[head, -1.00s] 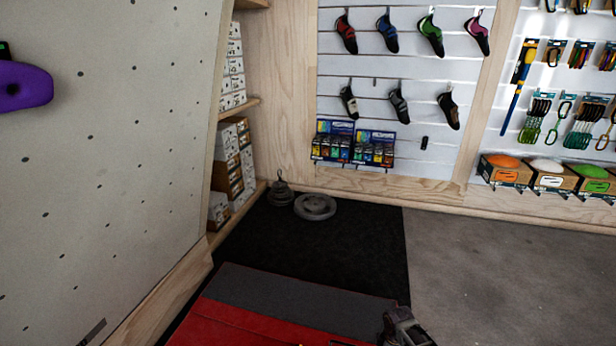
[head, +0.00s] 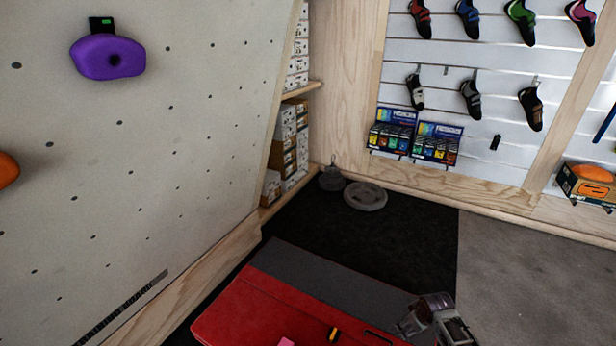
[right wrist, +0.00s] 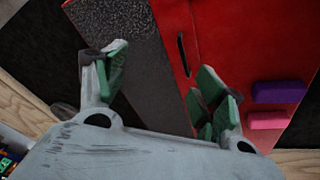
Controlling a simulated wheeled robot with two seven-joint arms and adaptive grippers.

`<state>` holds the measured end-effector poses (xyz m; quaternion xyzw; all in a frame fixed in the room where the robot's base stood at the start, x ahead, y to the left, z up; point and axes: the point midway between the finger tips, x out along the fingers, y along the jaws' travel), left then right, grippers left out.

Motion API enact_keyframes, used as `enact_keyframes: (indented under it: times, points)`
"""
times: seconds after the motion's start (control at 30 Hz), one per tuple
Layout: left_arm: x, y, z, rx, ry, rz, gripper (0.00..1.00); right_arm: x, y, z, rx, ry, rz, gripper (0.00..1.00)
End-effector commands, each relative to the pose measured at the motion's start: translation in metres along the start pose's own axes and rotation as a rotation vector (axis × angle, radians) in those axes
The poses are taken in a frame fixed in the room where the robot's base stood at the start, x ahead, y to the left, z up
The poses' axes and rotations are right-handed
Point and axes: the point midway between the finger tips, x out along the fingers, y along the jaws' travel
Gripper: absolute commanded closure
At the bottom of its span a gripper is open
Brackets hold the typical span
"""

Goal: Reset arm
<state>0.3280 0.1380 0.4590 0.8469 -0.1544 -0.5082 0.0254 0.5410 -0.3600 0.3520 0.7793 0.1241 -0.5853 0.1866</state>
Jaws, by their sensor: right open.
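My right gripper (head: 438,318) is at the lower right of the head view, in front of the red and grey pad (head: 262,312). In the right wrist view its green-padded fingers (right wrist: 162,88) stand wide apart with nothing between them. The pad's red part (right wrist: 222,40) and dark grey strip (right wrist: 128,50) lie beyond the fingers. My left gripper is not in view.
A purple block (right wrist: 279,92) and a pink block (right wrist: 267,120) show by the red pad. A climbing wall with a purple hold (head: 108,58) rises on the left. Grey weights (head: 366,196) sit on the black mat (head: 415,235). Grey floor at right is clear.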

Motion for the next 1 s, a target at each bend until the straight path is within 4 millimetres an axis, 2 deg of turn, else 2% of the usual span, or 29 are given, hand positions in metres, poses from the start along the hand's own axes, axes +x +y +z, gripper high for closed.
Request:
enact_keyframes:
  times: [0.03,0.2,0.3,0.47,0.6,0.77,1.0]
  points:
    - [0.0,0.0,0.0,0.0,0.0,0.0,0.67,-0.011,-0.001,-0.016,0.021,0.039,0.012,0.3]
    - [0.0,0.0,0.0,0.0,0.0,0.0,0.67,-0.05,-0.006,-0.063,0.09,0.162,0.042,0.3]
    - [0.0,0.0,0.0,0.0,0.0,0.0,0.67,-0.072,-0.015,-0.085,0.122,0.229,0.047,0.3]
    - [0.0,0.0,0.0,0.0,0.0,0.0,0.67,-0.105,-0.034,-0.108,0.159,0.322,0.043,0.3]
    - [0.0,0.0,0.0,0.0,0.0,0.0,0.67,-0.132,-0.055,-0.119,0.181,0.391,0.029,0.3]
    - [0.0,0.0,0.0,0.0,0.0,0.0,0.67,-0.161,-0.082,-0.124,0.191,0.457,0.007,0.3]
    - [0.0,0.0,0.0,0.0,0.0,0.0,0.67,-0.195,-0.127,-0.114,0.187,0.52,-0.037,0.3]
